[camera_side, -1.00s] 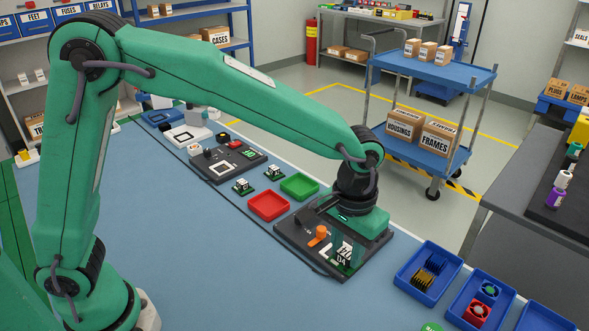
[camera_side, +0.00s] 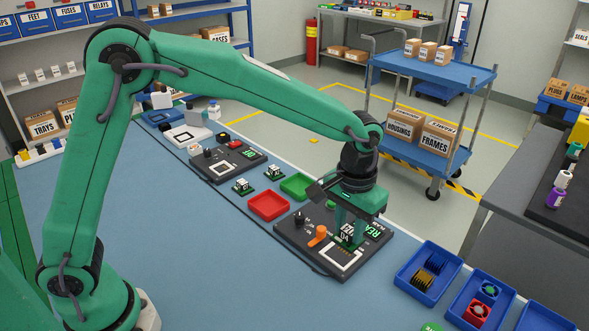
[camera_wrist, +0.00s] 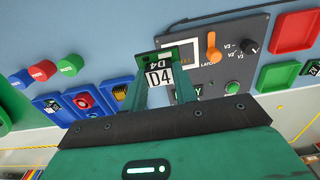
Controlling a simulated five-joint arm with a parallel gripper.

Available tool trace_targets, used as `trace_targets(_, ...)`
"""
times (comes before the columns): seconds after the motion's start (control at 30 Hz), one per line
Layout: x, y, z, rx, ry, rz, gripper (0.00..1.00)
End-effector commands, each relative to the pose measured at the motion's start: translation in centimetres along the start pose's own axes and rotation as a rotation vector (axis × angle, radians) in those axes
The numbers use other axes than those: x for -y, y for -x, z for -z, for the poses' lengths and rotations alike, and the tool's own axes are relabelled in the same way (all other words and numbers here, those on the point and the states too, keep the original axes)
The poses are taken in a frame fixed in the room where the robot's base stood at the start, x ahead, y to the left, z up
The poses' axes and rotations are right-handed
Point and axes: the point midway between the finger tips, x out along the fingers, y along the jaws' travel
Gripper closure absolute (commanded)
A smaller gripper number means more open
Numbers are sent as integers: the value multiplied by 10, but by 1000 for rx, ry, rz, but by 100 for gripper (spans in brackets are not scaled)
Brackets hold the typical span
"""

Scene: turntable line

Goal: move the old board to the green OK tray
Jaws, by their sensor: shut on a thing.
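My gripper (camera_side: 346,238) is shut on a small board labelled D4 (camera_side: 347,230), a dark green-edged piece with a white top. It holds the board above the near test station (camera_side: 292,240), over the station's white-framed socket (camera_side: 340,259). In the wrist view the D4 board (camera_wrist: 159,76) sits between the two green fingers (camera_wrist: 157,90). The green tray (camera_side: 299,187) looks empty, behind and left of the station; in the wrist view it is at the right (camera_wrist: 278,76).
The red tray (camera_side: 268,206) is beside the green one. The station's orange latch (camera_side: 318,236) and black knob (camera_side: 299,219) stand up near my gripper. Two small boards (camera_side: 243,186) (camera_side: 273,172) lie behind the trays. Blue bins (camera_side: 428,270) are at right.

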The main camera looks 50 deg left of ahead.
Motion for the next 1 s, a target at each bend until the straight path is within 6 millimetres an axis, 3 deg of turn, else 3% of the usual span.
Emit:
trace_targets(0.2, 53, -9, 54, 1, 9, 0, 94)
trace_targets(0.5, 140, -24, 112, 1, 8, 0, 94)
trace_targets(0.8, 233, -40, 147, 1, 6, 0, 94)
trace_targets(1.0, 276, -48, 156, 1, 4, 0, 94)
